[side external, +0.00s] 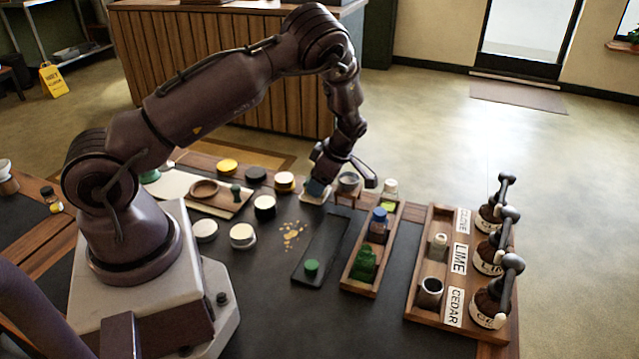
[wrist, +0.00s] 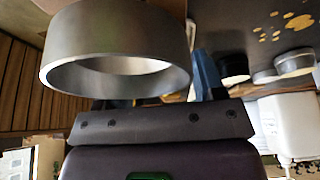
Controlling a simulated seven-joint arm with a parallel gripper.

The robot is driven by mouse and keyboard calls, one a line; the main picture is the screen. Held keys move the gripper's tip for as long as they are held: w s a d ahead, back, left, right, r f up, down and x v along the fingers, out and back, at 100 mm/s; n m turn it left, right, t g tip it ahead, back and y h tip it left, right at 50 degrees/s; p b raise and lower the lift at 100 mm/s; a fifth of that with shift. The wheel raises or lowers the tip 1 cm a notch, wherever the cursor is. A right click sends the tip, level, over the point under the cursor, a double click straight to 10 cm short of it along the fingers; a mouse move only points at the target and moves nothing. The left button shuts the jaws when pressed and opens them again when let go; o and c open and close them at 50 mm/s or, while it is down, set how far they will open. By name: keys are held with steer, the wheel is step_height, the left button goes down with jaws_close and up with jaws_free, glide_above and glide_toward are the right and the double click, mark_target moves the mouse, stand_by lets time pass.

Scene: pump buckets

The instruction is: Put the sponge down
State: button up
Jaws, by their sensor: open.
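My gripper (side external: 344,184) is low over the far side of the dark work mat, with its jaws spread apart. A blue piece (side external: 317,188) shows at its left fingertip; I cannot tell whether it is a finger pad or the sponge. A pale, flat block or dish (side external: 314,198) lies just below that fingertip, and I cannot tell whether they touch. In the wrist view a blue finger part (wrist: 206,76) stands behind a large grey metal ring (wrist: 120,48), which hides much of the space between the fingers. No sponge can be clearly made out there.
A small grey cup (side external: 348,181) on a wooden stand is close beside my gripper. A wooden rack (side external: 356,279) with bottles is nearer. A wooden crate (side external: 423,309) with pump bottles is at right. A dark tray (side external: 318,250) and yellow crumbs (side external: 291,233) lie on the mat.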

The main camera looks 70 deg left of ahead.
steer(key=w+d+r+m+t+h, duration=0.15)
steer(key=d+r, duration=0.25)
steer(key=r, duration=0.5)
steer(key=d+r+m, duration=0.3)
steer(key=r, duration=0.5)
steer(key=s+d+r+m+t+h, duration=0.1)
steer(key=s+d+r+m+t, duration=0.2)
steer(key=s+d+r+m, duration=0.3)
steer(key=s+d+r+m+t, duration=0.4)
steer(key=s+d+r+m, duration=0.3)
steer(key=s+m, duration=0.6)
step_height(320, 180, up, 3)
steer(key=m, duration=0.3)
steer(key=shift+s+d+f+h, duration=0.2)
steer(key=shift+s+d+h, duration=0.05)
steer(key=shift+d+h, duration=0.1)
steer(key=shift+m, duration=0.25)
steer(key=shift+o, duration=0.5)
steer(key=shift+a, duration=0.1)
